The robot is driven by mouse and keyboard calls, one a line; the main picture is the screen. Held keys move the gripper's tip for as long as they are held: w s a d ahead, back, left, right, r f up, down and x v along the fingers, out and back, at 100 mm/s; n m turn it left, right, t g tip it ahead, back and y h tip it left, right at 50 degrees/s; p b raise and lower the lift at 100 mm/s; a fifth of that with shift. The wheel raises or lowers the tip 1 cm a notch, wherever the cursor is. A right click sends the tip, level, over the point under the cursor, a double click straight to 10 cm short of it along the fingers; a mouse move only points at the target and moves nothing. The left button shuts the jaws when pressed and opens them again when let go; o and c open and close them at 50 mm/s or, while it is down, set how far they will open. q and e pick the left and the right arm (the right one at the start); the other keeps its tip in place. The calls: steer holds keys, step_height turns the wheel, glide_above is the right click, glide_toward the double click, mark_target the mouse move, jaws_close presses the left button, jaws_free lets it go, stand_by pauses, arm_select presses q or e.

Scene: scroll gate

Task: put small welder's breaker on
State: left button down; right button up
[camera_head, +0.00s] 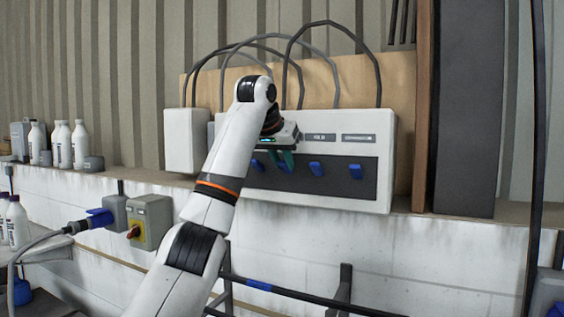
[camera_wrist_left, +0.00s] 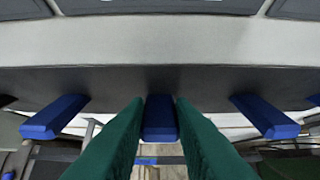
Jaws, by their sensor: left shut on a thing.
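The white breaker panel (camera_head: 379,125) on the ledge has a dark strip with a row of blue breaker levers. Two levers show clear of my arm, a middle one (camera_head: 316,169) and the rightmost one (camera_head: 355,171). My left gripper (camera_head: 287,162) is at the strip, left of these two. In the left wrist view its green fingers are shut on a blue lever (camera_wrist_left: 160,118), with one finger on each side. Other blue levers stand to the left (camera_wrist_left: 55,117) and right (camera_wrist_left: 264,116) of it. The labels are too small or covered to read surely. My right gripper is out of view.
A white box (camera_head: 186,141) stands left of the panel, and cables arch above. White bottles (camera_head: 72,145) stand on the ledge at left. A grey switch box (camera_head: 152,222) with a red-and-yellow knob is on the wall below. A dark post (camera_head: 467,110) stands at right.

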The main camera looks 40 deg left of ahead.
arm_select(q)
steer(key=shift+r, duration=0.1)
stand_by(0.3)
steer(key=c, duration=1.2)
jaws_free()
steer(key=shift+w, duration=0.1)
steer(key=shift+c, duration=0.2)
steer(key=b+v, duration=0.3)
steer(key=v, duration=0.9)
steer(key=shift+b, duration=0.35)
steer(key=shift+d, duration=0.1)
